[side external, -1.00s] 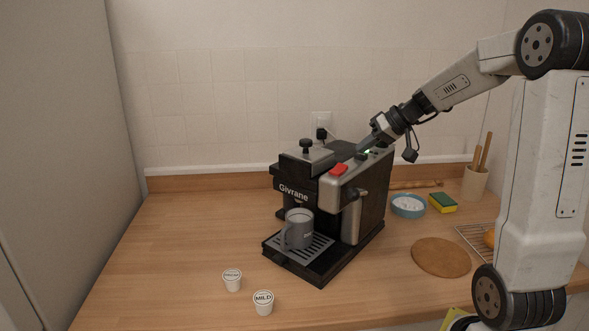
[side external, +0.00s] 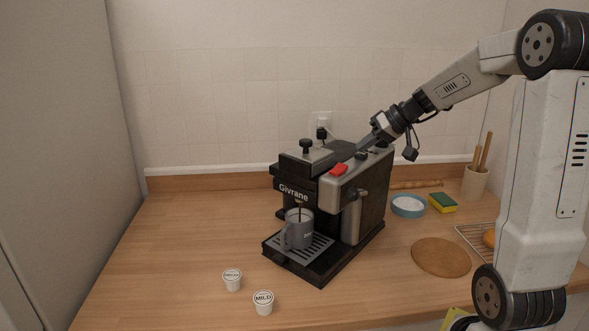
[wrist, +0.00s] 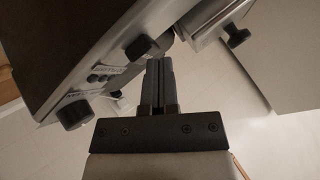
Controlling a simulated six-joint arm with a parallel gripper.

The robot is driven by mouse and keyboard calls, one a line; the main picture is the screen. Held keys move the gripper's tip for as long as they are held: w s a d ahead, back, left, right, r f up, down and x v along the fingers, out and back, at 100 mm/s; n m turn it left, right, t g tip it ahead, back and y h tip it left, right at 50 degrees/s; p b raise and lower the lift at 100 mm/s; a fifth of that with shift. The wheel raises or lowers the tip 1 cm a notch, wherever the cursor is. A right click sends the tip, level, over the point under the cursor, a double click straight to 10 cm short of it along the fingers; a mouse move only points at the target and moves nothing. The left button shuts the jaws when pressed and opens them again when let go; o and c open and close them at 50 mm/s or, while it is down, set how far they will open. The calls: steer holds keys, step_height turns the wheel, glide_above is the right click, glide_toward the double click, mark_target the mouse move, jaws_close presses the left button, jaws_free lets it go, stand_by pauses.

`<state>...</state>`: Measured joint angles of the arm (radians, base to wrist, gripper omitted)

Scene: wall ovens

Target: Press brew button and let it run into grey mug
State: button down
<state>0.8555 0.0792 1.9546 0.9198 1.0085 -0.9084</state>
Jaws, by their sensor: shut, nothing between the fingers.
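The black and silver coffee machine (side external: 358,205) stands on the counter with its lid closed. The grey mug (side external: 299,232) stands upright on the drip tray (side external: 320,249) under the spout. A thin dark stream of coffee (side external: 300,213) runs down into it. My gripper (side external: 364,144) is shut and empty, with its tips at the top of the machine near the buttons and knobs. In the wrist view my gripper (wrist: 160,66) points at the machine's top panel (wrist: 110,65). The tips hide part of the panel, so I cannot tell whether they touch it.
Two small coffee pods (side external: 232,280) stand on the counter in front. A blue bowl (side external: 408,206), a yellow-green sponge (side external: 442,203) and a round brown mat (side external: 441,257) lie to the right. The counter left of the machine is clear.

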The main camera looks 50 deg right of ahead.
mark_target(365, 154)
steer(key=shift+r, duration=0.55)
steer(key=shift+r, duration=0.1)
steer(key=shift+r, duration=2.45)
